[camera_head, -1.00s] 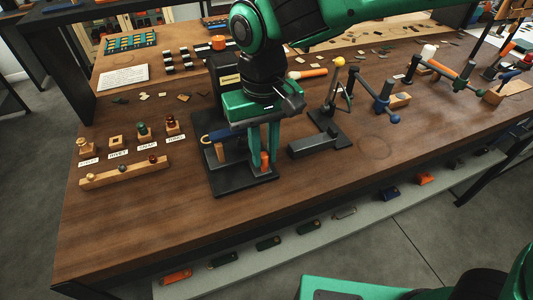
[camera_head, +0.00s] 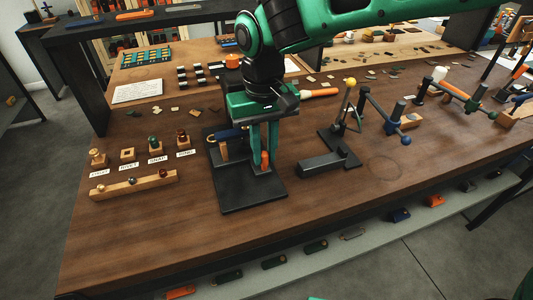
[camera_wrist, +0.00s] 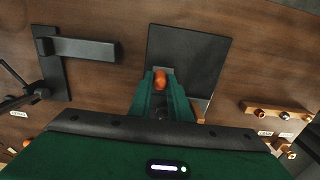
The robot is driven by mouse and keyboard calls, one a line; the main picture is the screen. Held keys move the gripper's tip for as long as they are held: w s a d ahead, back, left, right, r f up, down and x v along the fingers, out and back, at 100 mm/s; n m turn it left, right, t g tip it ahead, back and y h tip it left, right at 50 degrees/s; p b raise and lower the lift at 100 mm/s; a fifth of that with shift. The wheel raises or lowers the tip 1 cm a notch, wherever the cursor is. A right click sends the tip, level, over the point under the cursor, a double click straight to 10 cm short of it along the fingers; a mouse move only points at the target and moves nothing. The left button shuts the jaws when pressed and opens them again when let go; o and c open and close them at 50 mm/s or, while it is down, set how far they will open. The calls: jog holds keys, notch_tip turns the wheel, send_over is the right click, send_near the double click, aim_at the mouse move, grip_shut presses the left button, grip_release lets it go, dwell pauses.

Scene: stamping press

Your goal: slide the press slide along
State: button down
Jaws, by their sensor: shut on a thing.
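The press has a flat black base plate (camera_head: 245,193) on the wooden bench, and the plate also shows in the wrist view (camera_wrist: 205,62). An upright orange knob (camera_head: 264,160), seemingly part of the press slide, stands over the plate on a small grey block. My gripper (camera_head: 264,157) points down with its green fingers on both sides of the knob, shut on it. In the wrist view the knob (camera_wrist: 160,79) sits between the fingertips. My wrist and fingers hide most of the press's upright part and slide.
A blue-handled part and wooden block (camera_head: 225,149) stand close left of my fingers. A black L-shaped fixture (camera_head: 322,163) lies to the right. A wooden rail with knobs (camera_head: 134,184) and several labelled blocks are at the left. The bench front is clear.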

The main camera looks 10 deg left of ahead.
jog(key=shift+w+a+r, duration=0.1)
jog(key=shift+w+a, duration=0.4)
jog(key=shift+w, duration=0.3)
jog(key=shift+w+a, duration=0.45)
jog(key=shift+w, duration=0.3)
jog(key=c, duration=1.6)
grip_release()
jog(key=shift+o, duration=0.2)
